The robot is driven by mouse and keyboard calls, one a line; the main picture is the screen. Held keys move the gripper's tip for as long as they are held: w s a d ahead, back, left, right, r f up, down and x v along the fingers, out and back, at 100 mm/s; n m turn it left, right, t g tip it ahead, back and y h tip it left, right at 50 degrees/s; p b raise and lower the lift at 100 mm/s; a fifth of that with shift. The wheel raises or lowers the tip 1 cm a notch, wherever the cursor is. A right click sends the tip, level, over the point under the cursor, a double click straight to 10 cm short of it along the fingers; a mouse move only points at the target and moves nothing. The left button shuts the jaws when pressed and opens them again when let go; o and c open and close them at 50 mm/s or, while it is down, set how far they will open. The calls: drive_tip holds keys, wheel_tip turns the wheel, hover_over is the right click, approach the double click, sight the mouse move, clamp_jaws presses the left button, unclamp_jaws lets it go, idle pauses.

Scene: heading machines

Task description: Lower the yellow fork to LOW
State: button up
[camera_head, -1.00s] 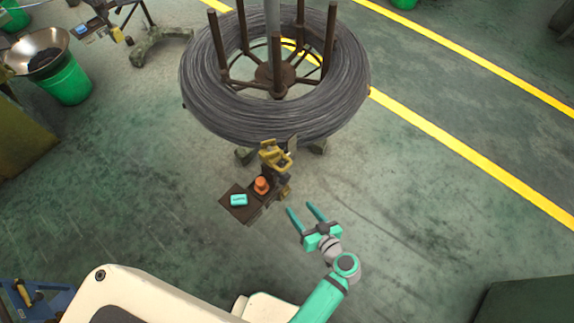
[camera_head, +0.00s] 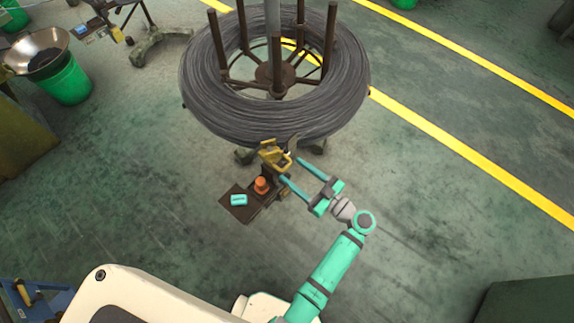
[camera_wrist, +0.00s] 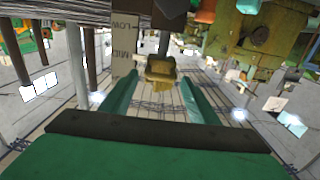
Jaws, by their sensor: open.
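The yellow fork (camera_head: 273,156) sits on a small post at the front of the wire coil stand in the head view. In the wrist view a yellow part (camera_wrist: 160,70), which looks like the fork, shows ahead between my fingers. A plate (camera_wrist: 125,45) with upside-down lettering LOW and MID stands just behind and left of it. My gripper (camera_head: 300,170) is open, its two teal fingers pointing at the post, close to the fork's lower right side. I cannot tell whether a finger touches it. Nothing is held between the fingers.
A large coil of grey wire (camera_head: 215,100) on a brown post stand rises just behind the fork. An orange knob (camera_head: 261,185) and a teal box (camera_head: 239,200) sit on a dark plate (camera_head: 240,213) to the left. The floor to the right is clear.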

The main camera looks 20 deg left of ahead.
sight(287, 165)
drive_tip(key=shift+x, duration=2)
